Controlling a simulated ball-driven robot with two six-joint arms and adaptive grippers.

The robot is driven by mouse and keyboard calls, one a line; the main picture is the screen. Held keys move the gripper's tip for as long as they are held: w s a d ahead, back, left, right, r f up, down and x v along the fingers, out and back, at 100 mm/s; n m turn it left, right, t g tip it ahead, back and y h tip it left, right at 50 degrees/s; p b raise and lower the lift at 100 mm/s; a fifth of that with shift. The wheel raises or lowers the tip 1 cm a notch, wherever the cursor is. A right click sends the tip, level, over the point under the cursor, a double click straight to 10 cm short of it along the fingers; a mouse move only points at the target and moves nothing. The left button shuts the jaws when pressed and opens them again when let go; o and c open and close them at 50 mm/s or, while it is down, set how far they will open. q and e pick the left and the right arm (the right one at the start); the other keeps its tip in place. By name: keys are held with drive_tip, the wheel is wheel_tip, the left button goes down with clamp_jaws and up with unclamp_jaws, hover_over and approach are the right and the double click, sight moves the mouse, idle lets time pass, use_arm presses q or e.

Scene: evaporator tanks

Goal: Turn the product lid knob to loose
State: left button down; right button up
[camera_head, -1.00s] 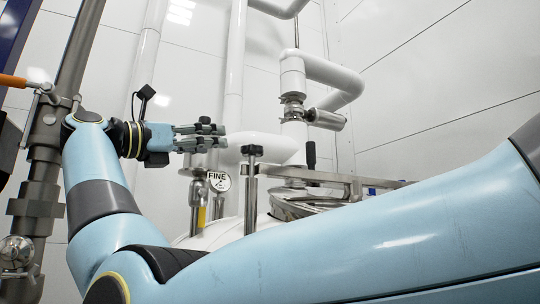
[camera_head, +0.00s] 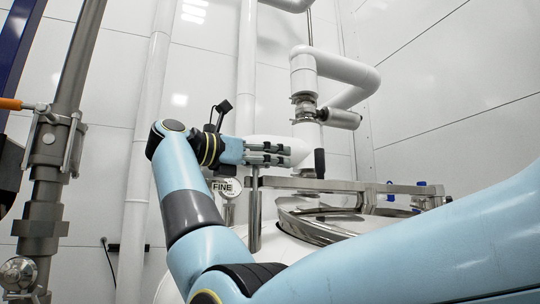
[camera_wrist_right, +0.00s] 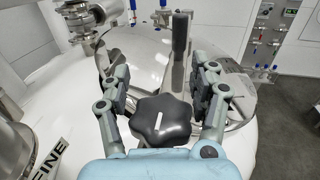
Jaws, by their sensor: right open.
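A black star-shaped knob (camera_wrist_right: 162,121) with a white mark on top shows in the right wrist view, between the bases of my right gripper's fingers. My right gripper (camera_wrist_right: 160,85) is open, with one finger on each side of the knob; I cannot tell whether they touch it. In the head view the right gripper (camera_head: 288,154) is level above a metal post (camera_head: 254,212), and the knob is hidden behind it. The round shiny lid (camera_head: 318,223) lies on the white tank to the right; it also shows in the wrist view (camera_wrist_right: 140,52). My left gripper is not in view.
A black upright handle (camera_wrist_right: 180,45) stands beyond the knob. A metal bar (camera_head: 335,184) runs over the lid. White pipes (camera_head: 340,66) with a metal fitting rise behind. A FINE sign (camera_head: 223,187) is left of the post. A grey pole (camera_head: 50,150) stands at far left.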

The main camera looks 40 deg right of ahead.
drive_tip(key=shift+d, duration=0.25)
clamp_jaws()
drive_tip(key=shift+f, duration=0.1)
idle(0.6)
